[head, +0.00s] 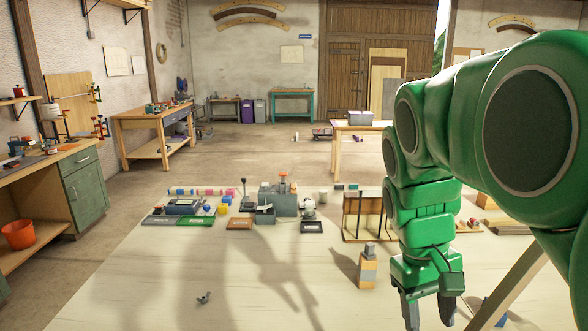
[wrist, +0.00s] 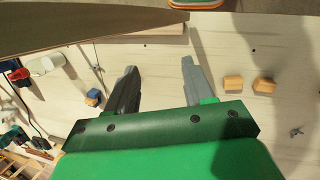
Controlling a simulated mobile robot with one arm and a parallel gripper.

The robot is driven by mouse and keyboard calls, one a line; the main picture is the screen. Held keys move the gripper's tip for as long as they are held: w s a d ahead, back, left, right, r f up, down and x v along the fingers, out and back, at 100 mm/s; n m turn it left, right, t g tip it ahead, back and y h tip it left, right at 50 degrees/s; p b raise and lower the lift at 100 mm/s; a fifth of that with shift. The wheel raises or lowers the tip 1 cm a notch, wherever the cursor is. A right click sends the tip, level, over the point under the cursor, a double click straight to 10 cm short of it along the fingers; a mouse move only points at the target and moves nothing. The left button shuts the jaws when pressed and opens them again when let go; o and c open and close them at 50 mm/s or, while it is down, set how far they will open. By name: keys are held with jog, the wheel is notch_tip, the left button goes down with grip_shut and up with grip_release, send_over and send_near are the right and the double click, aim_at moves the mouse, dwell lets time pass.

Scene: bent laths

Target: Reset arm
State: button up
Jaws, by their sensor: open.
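My gripper (head: 430,312) hangs at the lower right of the head view, at the end of my green arm, with its grey fingers pointing down and spread apart. In the wrist view my gripper (wrist: 157,84) is open, and nothing shows between its two fingers. The pale work surface (head: 170,285) lies below it. A small block stack (head: 368,268) in grey and orange stands on that surface, to the left of the gripper in the head view and apart from it.
A wooden rack (head: 368,215) stands behind the stack. Several blocks, trays and a grey machine (head: 278,202) sit along the far side of the surface. A small grey part (head: 204,298) lies alone at front left. A slanted wooden bar (head: 508,288) is right of my gripper. The front middle is mostly clear.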

jog(key=s+a+f+m+y, duration=0.1)
jog(key=s+a+f, duration=0.2)
jog(key=s, duration=0.4)
jog(key=s+a+f+y, duration=0.1)
jog(key=s+a+f, duration=0.2)
jog(key=s+f, duration=0.3)
jog(key=shift+s+m, duration=0.4)
